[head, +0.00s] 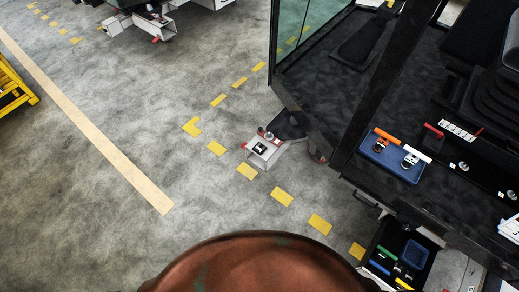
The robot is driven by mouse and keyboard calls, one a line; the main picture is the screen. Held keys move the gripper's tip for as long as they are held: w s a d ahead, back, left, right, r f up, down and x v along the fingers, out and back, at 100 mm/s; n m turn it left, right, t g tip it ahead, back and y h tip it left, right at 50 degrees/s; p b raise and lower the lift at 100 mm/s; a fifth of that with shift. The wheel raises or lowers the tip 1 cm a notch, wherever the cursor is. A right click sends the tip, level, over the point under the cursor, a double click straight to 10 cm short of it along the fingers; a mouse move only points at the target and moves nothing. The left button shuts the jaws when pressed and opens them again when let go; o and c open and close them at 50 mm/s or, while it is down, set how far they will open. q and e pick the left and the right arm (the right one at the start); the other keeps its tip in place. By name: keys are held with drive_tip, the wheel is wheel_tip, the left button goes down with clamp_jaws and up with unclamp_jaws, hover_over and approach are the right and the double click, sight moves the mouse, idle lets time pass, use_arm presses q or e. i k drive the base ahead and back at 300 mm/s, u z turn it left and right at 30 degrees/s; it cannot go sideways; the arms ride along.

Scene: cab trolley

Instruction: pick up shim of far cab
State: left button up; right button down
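Neither of my grippers is in view. A black cab (335,110) with a glass side pane stands close by on the right. At its lower left corner is a light grey trolley bracket (262,150) with a small dark part and red bits on it. Farther off at the top left, part of another trolley (140,22) shows a similar light grey bracket with a red bit, cut off by the frame edge. I cannot make out a shim with certainty at either one.
A blue tray (392,160) with orange-handled and white-handled items sits on the near cab. An open drawer (390,262) with coloured items is at the bottom right. A yellow frame (12,88) stands at the left edge. The grey floor (110,190) between is clear.

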sight(257, 148)
drive_tip(key=u, duration=0.75)
drive_tip(key=i, duration=0.35)
drive_tip(key=z, duration=0.3)
